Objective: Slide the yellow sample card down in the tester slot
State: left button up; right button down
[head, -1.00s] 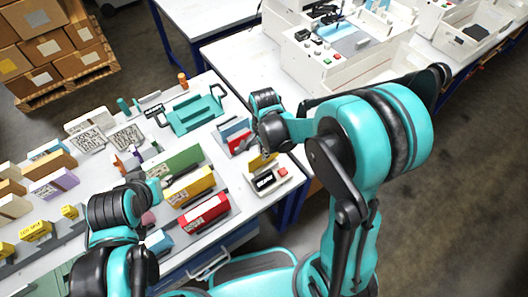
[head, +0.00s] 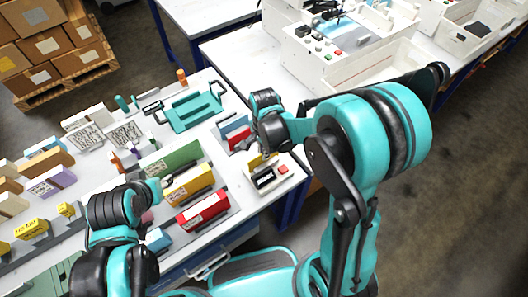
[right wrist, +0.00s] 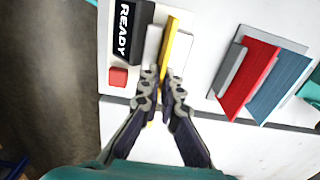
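The yellow sample card (right wrist: 169,45) stands on edge in the tester slot, between two pale guide blocks, in the right wrist view. The white tester (head: 288,188) has a black display (right wrist: 124,30) reading READY and a red button (right wrist: 118,76). My right gripper (right wrist: 160,76) has its fingertips close on both sides of the card, and looks shut on it. In the head view my right gripper (head: 265,156) is over the tester and hides most of the card. My left gripper (head: 160,190) is by the yellow block; its fingers are not clear.
A holder with red and blue cards (right wrist: 262,80) stands beside the tester. Green, yellow and red blocks (head: 204,212) stand to the left, with a teal tray (head: 190,112) behind. The tester is near the table's right edge.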

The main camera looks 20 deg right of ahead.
jog(key=shift+f+b, duration=0.3)
jog(key=shift+f, duration=0.15)
jog(key=c, duration=1.6)
grip_release()
jog(key=shift+c, duration=0.2)
notch_tip(320, 180, up, 12)
